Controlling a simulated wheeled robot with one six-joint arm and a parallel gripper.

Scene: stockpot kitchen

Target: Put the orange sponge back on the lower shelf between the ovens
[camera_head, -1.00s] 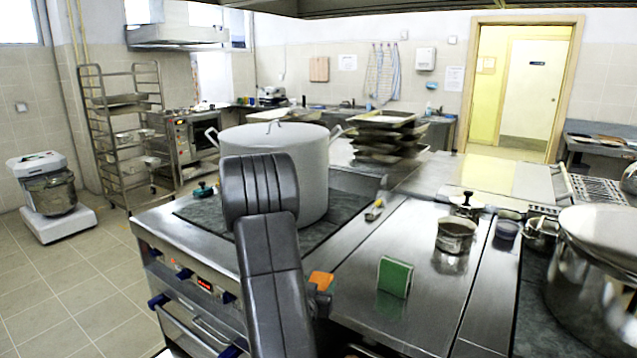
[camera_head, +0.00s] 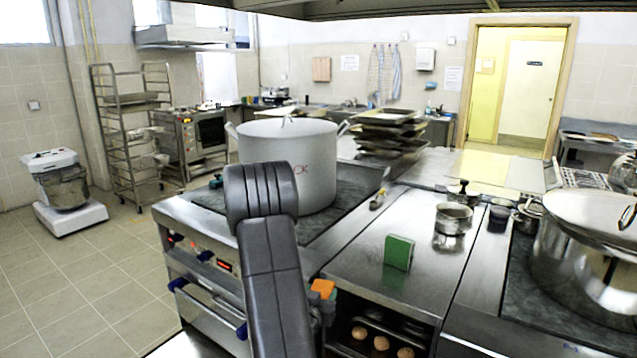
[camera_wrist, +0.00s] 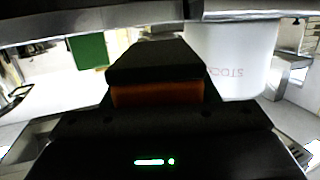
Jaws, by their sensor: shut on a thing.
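The orange sponge (camera_head: 323,288) shows beside my dark arm, low in front of the counter edge in the head view. In the wrist view the sponge (camera_wrist: 158,95) is an orange strip, mostly covered by a dark finger. My gripper (camera_wrist: 156,80) is shut on it. The lower shelf (camera_head: 345,350) shows under the steel counter as a dark opening, with several round buns in it. My gripper and the sponge are outside, near its upper left side. The front of the oven (camera_head: 215,310) is on the left, partly hidden by my arm.
A green block (camera_head: 398,252) stands on the counter (camera_head: 365,275) above the opening; it shows in the wrist view (camera_wrist: 88,50). A big stockpot (camera_head: 315,165) stands on the left stove. A shiny lidded pot (camera_head: 585,265) stands at right.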

